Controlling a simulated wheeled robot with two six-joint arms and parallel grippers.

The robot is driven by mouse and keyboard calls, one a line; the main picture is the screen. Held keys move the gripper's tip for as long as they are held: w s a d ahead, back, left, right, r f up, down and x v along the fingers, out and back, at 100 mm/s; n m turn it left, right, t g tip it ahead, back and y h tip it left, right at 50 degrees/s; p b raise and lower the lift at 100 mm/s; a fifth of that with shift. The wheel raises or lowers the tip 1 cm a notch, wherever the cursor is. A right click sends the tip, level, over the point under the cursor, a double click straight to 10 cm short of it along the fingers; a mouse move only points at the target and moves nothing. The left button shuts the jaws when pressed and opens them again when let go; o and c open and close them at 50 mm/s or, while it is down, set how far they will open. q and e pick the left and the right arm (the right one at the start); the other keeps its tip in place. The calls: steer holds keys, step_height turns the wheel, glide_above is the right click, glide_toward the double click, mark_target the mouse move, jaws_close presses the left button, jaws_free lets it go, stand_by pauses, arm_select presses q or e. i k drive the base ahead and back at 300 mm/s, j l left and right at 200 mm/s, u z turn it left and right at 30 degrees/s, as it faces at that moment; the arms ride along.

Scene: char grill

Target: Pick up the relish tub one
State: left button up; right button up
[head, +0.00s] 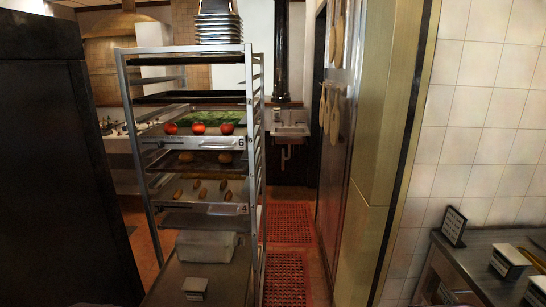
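I cannot tell which thing is the relish tub; no readable relish label shows. A pale, box-shaped container (207,246) sits low in the metal rack in the head view. A small light-topped block (195,287) with a dark front is in front of it, at the bottom of the picture. Similar small dark blocks with pale tops (510,258) stand on the counter at the lower right, partly cut off by the picture edge.
The tall metal rack (259,150) holds trays with tomatoes (198,128) and other food. A counter (462,262) with a small dark sign (453,226) is at right. A dark cabinet (60,170) fills the left. Red floor mats (288,222) lead to a sink (291,130).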

mark_target(506, 261)
steer(key=z, duration=1.8)
